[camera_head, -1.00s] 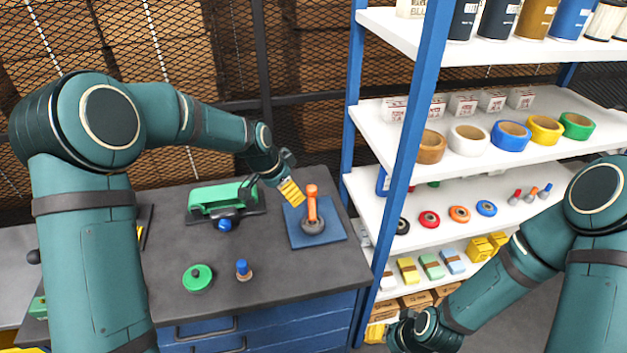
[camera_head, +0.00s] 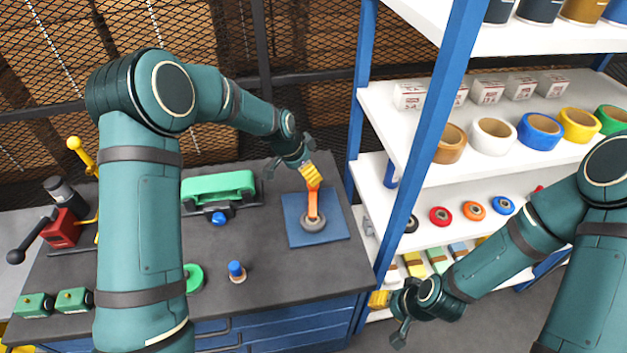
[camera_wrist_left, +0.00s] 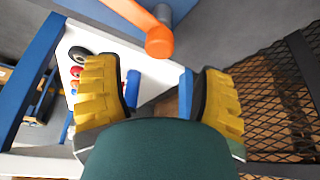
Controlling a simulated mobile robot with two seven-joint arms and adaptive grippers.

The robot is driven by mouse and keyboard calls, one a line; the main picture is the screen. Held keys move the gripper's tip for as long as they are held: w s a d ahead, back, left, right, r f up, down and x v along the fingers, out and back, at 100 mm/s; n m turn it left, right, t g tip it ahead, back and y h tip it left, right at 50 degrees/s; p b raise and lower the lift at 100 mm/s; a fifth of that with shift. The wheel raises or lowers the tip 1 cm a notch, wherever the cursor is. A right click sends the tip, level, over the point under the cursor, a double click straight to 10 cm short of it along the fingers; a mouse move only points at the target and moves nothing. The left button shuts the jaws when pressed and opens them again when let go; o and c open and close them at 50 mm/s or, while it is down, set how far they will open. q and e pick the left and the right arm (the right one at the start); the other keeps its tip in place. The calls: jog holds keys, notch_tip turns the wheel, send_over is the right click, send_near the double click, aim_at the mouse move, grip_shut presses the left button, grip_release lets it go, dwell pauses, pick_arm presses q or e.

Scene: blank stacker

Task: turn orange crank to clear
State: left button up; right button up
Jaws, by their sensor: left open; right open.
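The orange crank (camera_head: 313,203) stands on a grey round hub on a blue square plate (camera_head: 341,228) on the dark worktop. Its arm points to the back, toward my left gripper. My left gripper (camera_head: 308,172) is open, with its yellow fingertip pads at the crank's far end. In the left wrist view the crank's rounded orange end (camera_wrist_left: 159,42) shows ahead of and between the spread yellow pads; contact cannot be told. My right gripper (camera_head: 390,316) is open and empty, low in front of the shelf.
A green device (camera_head: 218,186) with a blue knob, a green round part (camera_head: 194,279) and a blue-topped peg (camera_head: 236,271) are on the worktop. A red machine (camera_head: 63,230) stands at the left. A blue-and-white shelf rack (camera_head: 432,130) with tape rolls borders the right side.

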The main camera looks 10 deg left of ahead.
aim_at(314, 197)
pick_arm(q)
jog(key=x, duration=0.6)
jog(key=shift+f, duration=0.1)
grip_shut()
